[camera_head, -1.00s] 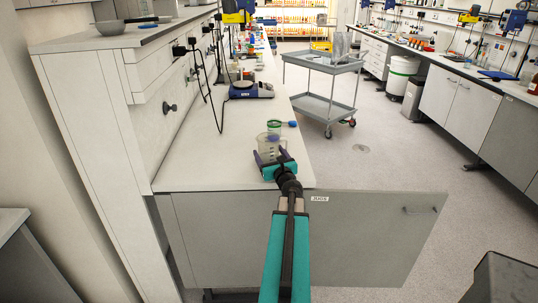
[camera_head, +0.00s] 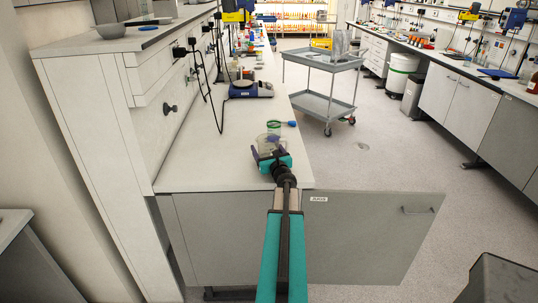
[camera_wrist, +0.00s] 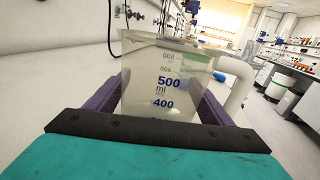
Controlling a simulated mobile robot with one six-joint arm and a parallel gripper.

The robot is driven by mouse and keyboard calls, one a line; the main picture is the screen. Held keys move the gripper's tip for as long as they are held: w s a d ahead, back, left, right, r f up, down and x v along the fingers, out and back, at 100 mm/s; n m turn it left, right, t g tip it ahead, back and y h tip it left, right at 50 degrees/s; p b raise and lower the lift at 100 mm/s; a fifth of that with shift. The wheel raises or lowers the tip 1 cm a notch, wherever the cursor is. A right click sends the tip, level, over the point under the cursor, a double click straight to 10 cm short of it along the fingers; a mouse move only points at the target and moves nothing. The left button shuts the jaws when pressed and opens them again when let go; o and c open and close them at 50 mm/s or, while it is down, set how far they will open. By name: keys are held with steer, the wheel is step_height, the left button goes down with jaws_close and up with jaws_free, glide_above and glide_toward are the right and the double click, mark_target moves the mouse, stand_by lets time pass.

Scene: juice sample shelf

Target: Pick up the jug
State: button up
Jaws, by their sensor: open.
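A green-rimmed container (camera_head: 274,126) and a blue item (camera_head: 291,123) are just behind the jug. A blue-based device (camera_head: 250,89) is farther back on the bench (camera_head: 205,160). A wall with hanging cables is at left. A grey trolley (camera_head: 322,63) stands in the aisle.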

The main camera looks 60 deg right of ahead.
mark_target(266, 141)
stand_by(0.4)
steer(key=c, duration=1)
steer(key=shift+r, duration=0.15)
steer(key=shift+r, duration=0.7)
steer(key=shift+r+b, duration=0.4)
steer(key=shift+r, duration=0.45)
steer(key=s+d+b, duration=0.1)
steer(key=s+d, duration=0.1)
steer(key=s, duration=0.5)
steer(key=s+d+r+b, duration=0.1)
steer(key=s+d+b, duration=0.1)
steer(key=s, duration=0.6)
steer(key=shift+s+d+r, duration=0.15)
steer(key=shift+d+r, duration=0.15)
steer(key=shift+r, duration=0.15)
